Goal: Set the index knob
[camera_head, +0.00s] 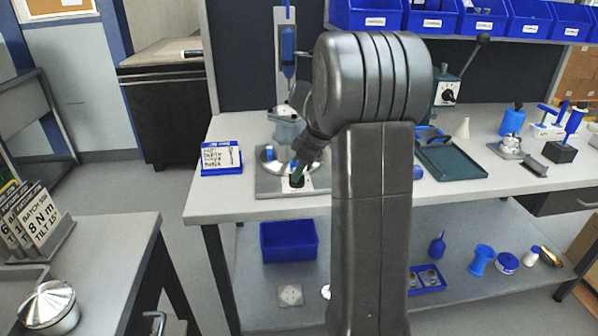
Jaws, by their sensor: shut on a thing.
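A grey fixture plate (268,187) lies on the workbench, with a grey machined housing (287,130) on it toward the back. A small dark round knob (297,183) stands at the front of the plate, beside a white label or dial face. My gripper (298,173) reaches down to this knob from above and is shut on it. The fingertips are small and dark here, so the exact grip and any pointer mark on the knob are hidden. My arm covers the right side of the fixture.
A blue-based card (221,157) with handwriting stands left of the fixture. A dark green tray (450,164) lies to the right. Blue bins (440,18) line the shelf above. A blue box (289,240) sits on the lower shelf. The bench's front left is clear.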

